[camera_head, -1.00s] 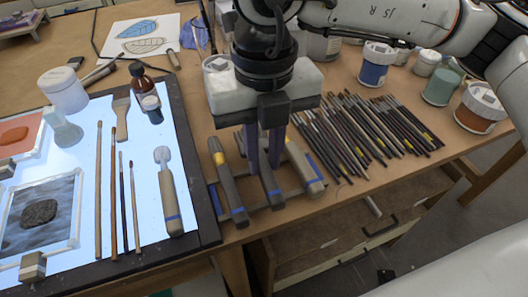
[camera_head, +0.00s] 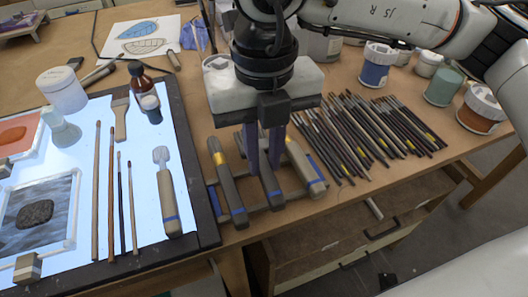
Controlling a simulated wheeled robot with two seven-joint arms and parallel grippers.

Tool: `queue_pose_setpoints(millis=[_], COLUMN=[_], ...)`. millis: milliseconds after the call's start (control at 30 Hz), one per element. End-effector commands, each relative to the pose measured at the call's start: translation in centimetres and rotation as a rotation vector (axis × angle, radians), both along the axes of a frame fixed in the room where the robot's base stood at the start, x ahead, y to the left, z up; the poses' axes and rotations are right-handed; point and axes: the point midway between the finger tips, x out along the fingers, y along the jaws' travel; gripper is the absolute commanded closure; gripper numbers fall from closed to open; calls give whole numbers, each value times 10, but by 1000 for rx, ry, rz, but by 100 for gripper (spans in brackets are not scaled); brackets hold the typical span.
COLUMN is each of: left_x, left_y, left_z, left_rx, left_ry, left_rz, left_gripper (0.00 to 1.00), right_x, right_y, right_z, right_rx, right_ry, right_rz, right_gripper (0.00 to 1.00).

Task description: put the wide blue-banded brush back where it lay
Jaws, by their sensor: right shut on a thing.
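My right gripper (camera_head: 263,165) points down over a low wooden rack (camera_head: 262,212) at the table's front. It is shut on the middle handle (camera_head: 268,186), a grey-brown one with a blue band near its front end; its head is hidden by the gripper. This handle lies in the rack or just over it; I cannot tell if it touches. Left of it lies a handle with yellow and blue bands (camera_head: 227,183). Right of it lies a thicker, pale handle with a blue band (camera_head: 306,168). My left gripper is not in view.
A lit panel (camera_head: 145,225) on the left holds thin brushes, a flat brush (camera_head: 120,115) and a blue-banded tool with a pale head (camera_head: 167,195). Several dark brushes (camera_head: 365,132) lie right of the rack. Paint jars (camera_head: 376,65) stand behind them.

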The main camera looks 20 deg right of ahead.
Motion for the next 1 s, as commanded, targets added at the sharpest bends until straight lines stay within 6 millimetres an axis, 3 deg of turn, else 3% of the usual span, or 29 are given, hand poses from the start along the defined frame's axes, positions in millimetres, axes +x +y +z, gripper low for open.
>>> queue_pose_setpoints(millis=[767, 800, 900, 1000], left_x=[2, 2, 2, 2], left_y=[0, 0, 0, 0], left_z=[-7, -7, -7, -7], left_rx=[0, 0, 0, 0], left_ry=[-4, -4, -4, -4], left_rz=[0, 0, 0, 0], left_gripper=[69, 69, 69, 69], right_x=[0, 0, 0, 0], right_y=[0, 0, 0, 0], right_z=[-5, -5, -5, -5], right_rx=[0, 0, 0, 0], right_ry=[0, 0, 0, 0], right_rz=[0, 0, 0, 0], right_gripper=[100, 80, 63, 62])
